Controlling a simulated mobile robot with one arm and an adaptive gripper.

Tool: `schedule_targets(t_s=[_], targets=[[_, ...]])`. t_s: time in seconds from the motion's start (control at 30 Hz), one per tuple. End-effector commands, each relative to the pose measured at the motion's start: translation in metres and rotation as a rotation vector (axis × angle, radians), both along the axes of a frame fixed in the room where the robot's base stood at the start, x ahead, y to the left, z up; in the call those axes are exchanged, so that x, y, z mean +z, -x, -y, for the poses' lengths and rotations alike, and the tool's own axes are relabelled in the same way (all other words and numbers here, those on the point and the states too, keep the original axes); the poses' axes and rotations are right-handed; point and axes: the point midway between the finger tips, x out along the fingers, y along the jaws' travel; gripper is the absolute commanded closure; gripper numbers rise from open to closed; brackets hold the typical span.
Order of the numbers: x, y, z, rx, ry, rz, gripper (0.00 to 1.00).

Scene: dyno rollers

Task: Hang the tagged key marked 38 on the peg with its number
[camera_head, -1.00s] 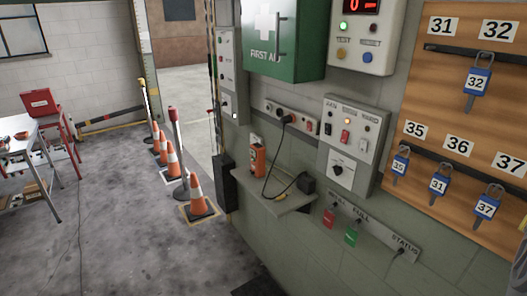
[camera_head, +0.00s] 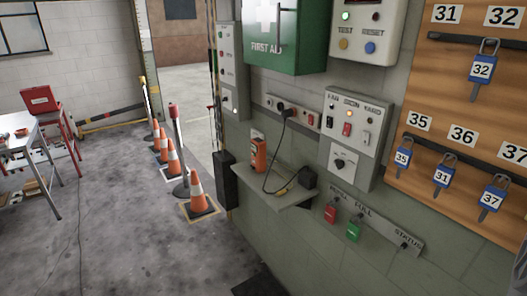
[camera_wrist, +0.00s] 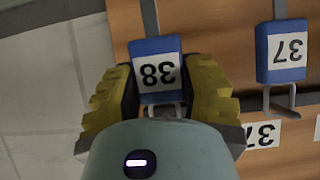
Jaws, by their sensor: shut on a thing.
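The blue key tag marked 38 (camera_wrist: 157,72) is upside down in the wrist view, between the yellow-and-black fingers of my gripper (camera_wrist: 158,92). My gripper is shut on it. Its metal shackle (camera_wrist: 165,109) runs down toward my wrist, which hides what lies below. The wooden key board (camera_wrist: 205,25) is behind it. A blue tag 37 (camera_wrist: 282,52) hangs to the right, by a label 37 (camera_wrist: 263,135). No 38 label or peg shows in either view. The board also stands at right in the head view (camera_head: 430,95), where my gripper is not visible.
On the board, tag 32 (camera_head: 482,67) hangs under label 32, tag 35 (camera_head: 404,157) under 35, tag 31 (camera_head: 443,174) under 36, and tag 37 (camera_head: 493,198) under 37. A shelf (camera_head: 272,197) and a switch box (camera_head: 357,138) project from the wall to the left.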

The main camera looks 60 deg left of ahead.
Motion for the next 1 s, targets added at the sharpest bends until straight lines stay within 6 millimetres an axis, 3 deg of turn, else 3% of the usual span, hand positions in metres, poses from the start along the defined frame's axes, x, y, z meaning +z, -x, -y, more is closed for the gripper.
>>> schedule_targets(t_s=[0.3,0.33,0.6,1.0], targets=[[0.0000,0.0000,0.0010,-0.002,0.000,0.000,0.92],[0.0000,0.0000,0.0009,-0.001,0.000,0.000,0.52],[-0.0001,0.0001,0.0008,-0.001,0.000,0.000,0.25],[0.0028,0.0044,0.0008,-0.001,0.000,0.002,0.25]])
